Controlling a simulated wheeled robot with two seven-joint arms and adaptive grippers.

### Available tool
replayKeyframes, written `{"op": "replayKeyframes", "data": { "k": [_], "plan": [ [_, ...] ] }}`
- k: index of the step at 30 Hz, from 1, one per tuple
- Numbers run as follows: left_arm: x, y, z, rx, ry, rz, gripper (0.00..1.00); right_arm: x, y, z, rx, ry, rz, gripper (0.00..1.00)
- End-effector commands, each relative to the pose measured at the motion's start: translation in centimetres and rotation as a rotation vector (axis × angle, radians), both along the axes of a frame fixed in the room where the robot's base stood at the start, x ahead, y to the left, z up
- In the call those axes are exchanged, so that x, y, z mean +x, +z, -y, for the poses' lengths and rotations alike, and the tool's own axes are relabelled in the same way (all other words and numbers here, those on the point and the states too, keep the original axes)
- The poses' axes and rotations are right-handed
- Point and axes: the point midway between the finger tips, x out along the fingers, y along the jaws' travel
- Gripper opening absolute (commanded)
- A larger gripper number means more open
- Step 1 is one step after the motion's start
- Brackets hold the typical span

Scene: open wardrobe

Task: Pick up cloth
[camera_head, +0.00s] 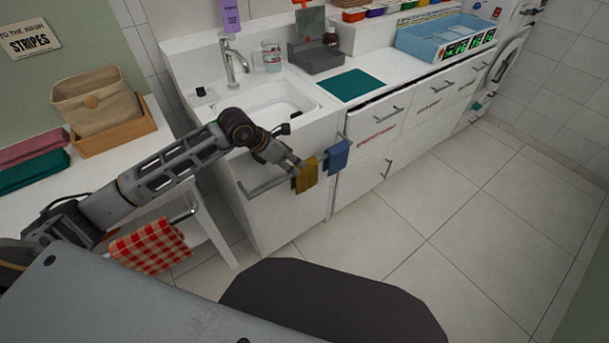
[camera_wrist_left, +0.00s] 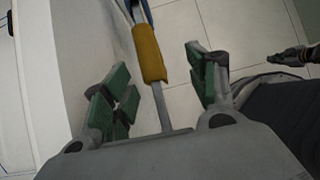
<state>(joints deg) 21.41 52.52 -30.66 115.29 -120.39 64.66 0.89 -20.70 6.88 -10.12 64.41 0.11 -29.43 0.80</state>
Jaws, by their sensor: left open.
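A mustard-yellow cloth (camera_head: 306,176) hangs over the rail on the front of the sink cabinet. A blue cloth (camera_head: 337,156) hangs just right of it. My left gripper (camera_head: 291,164) is at the rail, right beside the yellow cloth. In the left wrist view, the open green-padded fingers of my left gripper (camera_wrist_left: 160,85) have the rail running between them, with the yellow cloth (camera_wrist_left: 149,53) ahead, not clasped. The blue cloth (camera_wrist_left: 141,12) shows beyond it. What looks like my right gripper (camera_wrist_left: 293,57) shows at the right edge, its jaws unclear.
A red checked cloth (camera_head: 150,246) hangs from another rail at the left. The sink (camera_head: 270,103) and counter stand above the cabinet. Drawer handles (camera_head: 384,113) stick out to the right. A basket (camera_head: 95,100) stands on the left table. The tiled floor (camera_head: 450,210) is clear.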

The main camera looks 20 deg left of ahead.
Motion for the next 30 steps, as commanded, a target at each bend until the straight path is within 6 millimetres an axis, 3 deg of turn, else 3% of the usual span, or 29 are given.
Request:
{"op": "replayKeyframes", "data": {
  "k": [3,7,20,30],
  "plan": [
    [0.3,-0.2,-1.7,0.064,0.011,-0.006,0.58,-0.4,-0.5,0.1,0.000,0.000,-0.001,0.00],
    [0.3,-0.4,-2.2,0.085,0.016,-0.010,0.58,-0.5,-0.6,0.2,0.000,0.001,0.000,0.00],
    [0.5,-0.8,-1.9,0.081,0.015,-0.010,0.58,-0.5,-0.6,0.2,0.000,0.001,-0.001,0.00],
    [2.0,-3.7,-0.8,0.080,0.016,-0.009,0.58,-0.3,-0.4,0.0,0.000,0.001,-0.004,0.00]
  ]
}}
